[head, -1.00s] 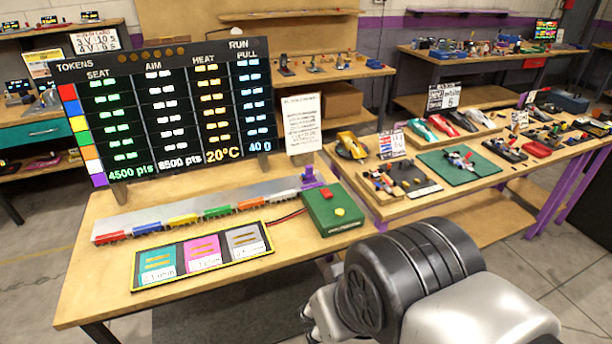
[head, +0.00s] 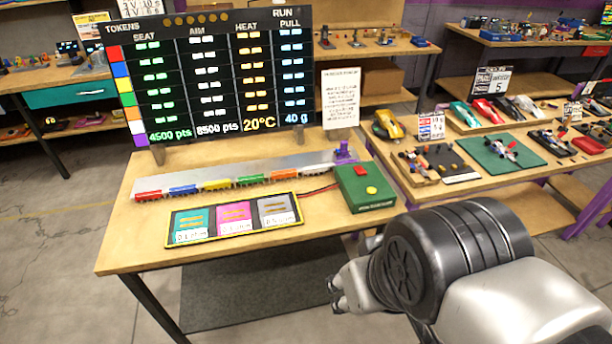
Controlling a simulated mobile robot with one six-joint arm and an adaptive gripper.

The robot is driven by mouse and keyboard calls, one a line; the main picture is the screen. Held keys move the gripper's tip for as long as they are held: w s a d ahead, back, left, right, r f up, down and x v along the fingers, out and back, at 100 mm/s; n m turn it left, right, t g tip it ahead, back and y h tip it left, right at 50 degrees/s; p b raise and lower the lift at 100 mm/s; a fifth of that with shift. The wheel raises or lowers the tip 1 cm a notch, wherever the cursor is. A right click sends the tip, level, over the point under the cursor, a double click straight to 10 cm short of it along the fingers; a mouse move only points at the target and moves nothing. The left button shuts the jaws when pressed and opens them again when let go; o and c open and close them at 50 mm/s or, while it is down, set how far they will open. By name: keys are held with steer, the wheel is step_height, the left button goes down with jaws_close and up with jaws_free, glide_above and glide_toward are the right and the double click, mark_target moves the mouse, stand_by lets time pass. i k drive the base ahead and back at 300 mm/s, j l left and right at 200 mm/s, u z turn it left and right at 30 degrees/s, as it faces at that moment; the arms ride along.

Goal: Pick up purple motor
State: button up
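A small purple block, which looks like the purple motor (head: 343,154), stands at the right end of the long grey track (head: 240,174), just behind the green box. My gripper (head: 338,303) is at the lower middle of the head view, in front of the table and well apart from the purple block. It is mostly hidden behind my own arm, and its fingers are too small to read. I see nothing held in it.
A green box (head: 365,188) with red and yellow buttons stands at the table's (head: 140,240) right. A three-panel tray (head: 168,242) lies in front. A black scoreboard (head: 127,83) stands behind.

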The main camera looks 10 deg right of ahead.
mark_target(342, 153)
steer(key=i+l+u, duration=0.2)
steer(key=i+l, duration=0.2)
steer(key=i+l+u, duration=0.15)
steer(key=i+l, duration=0.15)
steer(key=l, duration=0.15)
steer(key=i+l+u, duration=0.2)
steer(key=i+l, duration=0.15)
steer(key=l, duration=0.2)
